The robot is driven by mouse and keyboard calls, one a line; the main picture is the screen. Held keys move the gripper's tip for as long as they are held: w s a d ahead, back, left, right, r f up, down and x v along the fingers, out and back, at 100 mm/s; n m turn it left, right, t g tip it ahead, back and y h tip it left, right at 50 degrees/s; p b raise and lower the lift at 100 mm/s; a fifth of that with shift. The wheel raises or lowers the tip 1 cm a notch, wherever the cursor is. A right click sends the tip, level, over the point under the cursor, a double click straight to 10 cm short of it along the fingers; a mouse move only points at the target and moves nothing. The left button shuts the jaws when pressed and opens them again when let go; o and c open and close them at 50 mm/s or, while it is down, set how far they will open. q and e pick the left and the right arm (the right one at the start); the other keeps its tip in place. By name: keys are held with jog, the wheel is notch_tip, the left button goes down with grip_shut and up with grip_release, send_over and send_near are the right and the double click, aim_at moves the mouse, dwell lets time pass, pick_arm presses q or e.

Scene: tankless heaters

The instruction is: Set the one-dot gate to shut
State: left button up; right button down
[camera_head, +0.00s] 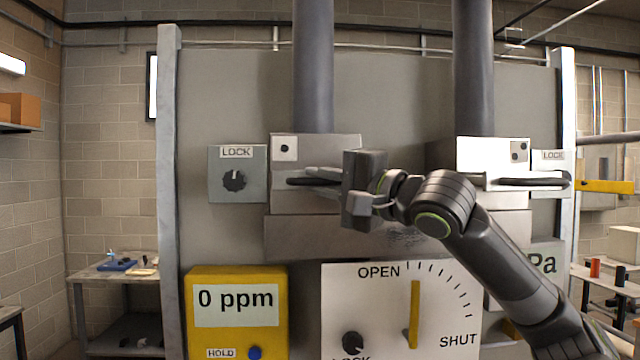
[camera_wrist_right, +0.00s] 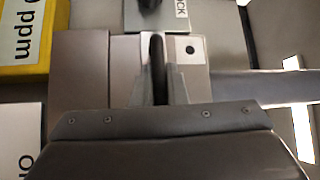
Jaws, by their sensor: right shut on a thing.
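The one-dot gate (camera_head: 316,145) is a grey box under the left pipe, with a one-dot label (camera_head: 284,148) that also shows in the wrist view (camera_wrist_right: 190,49). Its dark handle (camera_head: 298,182) lies level across the front, its tip pointing left in the head view. My right gripper (camera_head: 325,180) reaches in from the right and is shut on this handle. In the wrist view the handle (camera_wrist_right: 157,60) runs between the two fingers. The handle's inner end is hidden by the gripper. My left gripper is not in view.
A LOCK knob (camera_head: 234,181) sits just left of the gate. The two-dot gate (camera_head: 490,155) with its own level handle (camera_head: 535,182) is at right, partly behind my arm. Below are a yellow 0 ppm meter (camera_head: 236,330) and an OPEN/SHUT dial panel (camera_head: 375,300) with an upright yellow lever.

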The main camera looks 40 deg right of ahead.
jog(key=c, duration=1.9)
grip_release()
jog(key=o, duration=0.4)
jog(key=shift+o, duration=0.2)
jog(key=shift+s, duration=0.1)
jog(key=shift+s+d+f+b, duration=0.1)
jog(key=shift+s+f+b, duration=0.05)
jog(key=shift+b, duration=0.2)
jog(key=shift+s+d+f+b, duration=0.1)
jog(key=shift+s+f+b, duration=0.05)
jog(key=shift+s+b, duration=0.2)
pick_arm(q)
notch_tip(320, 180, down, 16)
jog(key=b, duration=1.4)
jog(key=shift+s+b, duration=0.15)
jog(key=shift+b, duration=0.15)
pick_arm(e)
jog(key=v, duration=1.6)
